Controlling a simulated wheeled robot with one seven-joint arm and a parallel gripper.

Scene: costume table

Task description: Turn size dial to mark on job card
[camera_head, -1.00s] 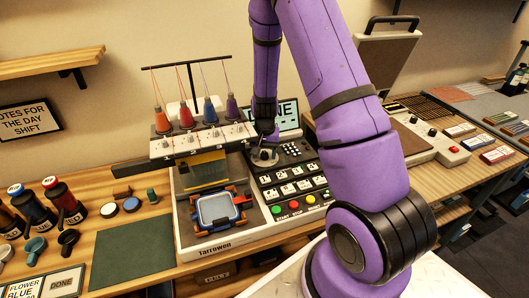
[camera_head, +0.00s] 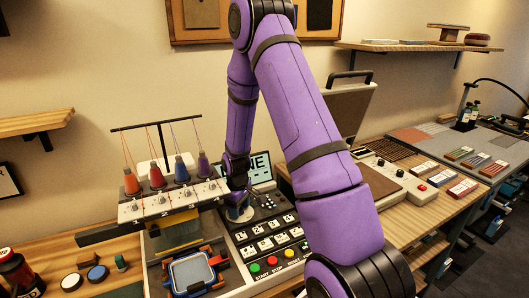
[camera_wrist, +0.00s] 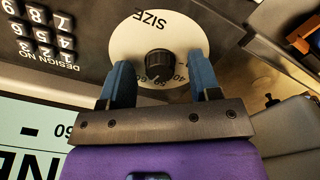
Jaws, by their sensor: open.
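The size dial (camera_wrist: 158,64) is a black ribbed knob on a white round plate (camera_wrist: 128,40) marked SIZE, with numbers along one edge. In the wrist view my gripper (camera_wrist: 160,72) is open, with one blue finger on each side of the knob; I cannot tell whether they touch it. In the head view my gripper (camera_head: 238,196) is over the white plate (camera_head: 238,215) on the embroidery machine's panel, and the knob is hidden. The screen (camera_head: 262,167) is partly covered by my arm; in the wrist view it (camera_wrist: 40,130) shows digits like 60. The job card is out of view.
The number keypad (camera_wrist: 42,32) is close to the dial. START and STOP buttons (camera_head: 263,265) sit at the panel's front. Thread spools (camera_head: 157,177) stand left of my gripper, above a blue hoop (camera_head: 192,272). A heat press (camera_head: 385,185) stands to the right.

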